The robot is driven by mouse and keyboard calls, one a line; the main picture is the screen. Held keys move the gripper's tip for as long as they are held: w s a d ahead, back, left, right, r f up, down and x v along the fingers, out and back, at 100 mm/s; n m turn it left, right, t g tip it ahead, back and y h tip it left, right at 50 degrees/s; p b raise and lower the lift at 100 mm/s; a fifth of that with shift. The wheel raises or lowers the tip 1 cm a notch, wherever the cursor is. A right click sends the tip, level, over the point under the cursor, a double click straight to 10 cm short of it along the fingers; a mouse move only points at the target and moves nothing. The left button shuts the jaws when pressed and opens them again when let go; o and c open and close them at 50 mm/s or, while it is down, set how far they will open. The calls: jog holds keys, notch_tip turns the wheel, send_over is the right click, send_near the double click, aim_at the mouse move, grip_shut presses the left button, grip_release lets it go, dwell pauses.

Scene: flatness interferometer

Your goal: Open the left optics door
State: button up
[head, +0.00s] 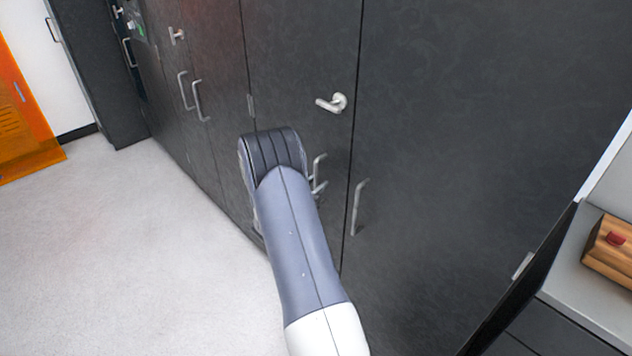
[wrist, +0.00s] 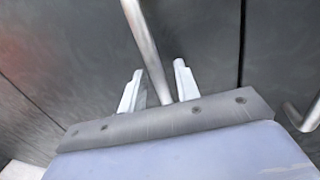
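A dark grey door (head: 290,60) with a silver bar handle (head: 319,172) stands in front of me in the head view; it looks like the left door of a pair and is shut. In the wrist view, my gripper (wrist: 158,72) is open. Its two pale fingers are on either side of the silver bar handle (wrist: 145,40), with gaps showing on both sides. I cannot tell how deep the bar sits between them. In the head view my arm covers the gripper's fingers and part of the door.
A silver lever (head: 335,103) sticks out above the handle. The right door (head: 480,110) has its own bar handle (head: 358,207). More handled doors (head: 190,95) run to the far left. A grey counter (head: 590,290) with a wooden block (head: 612,252) stands at right. The floor (head: 130,260) at left is clear.

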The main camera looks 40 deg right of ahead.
jog(key=shift+d, duration=0.25)
grip_shut()
dwell(0.4)
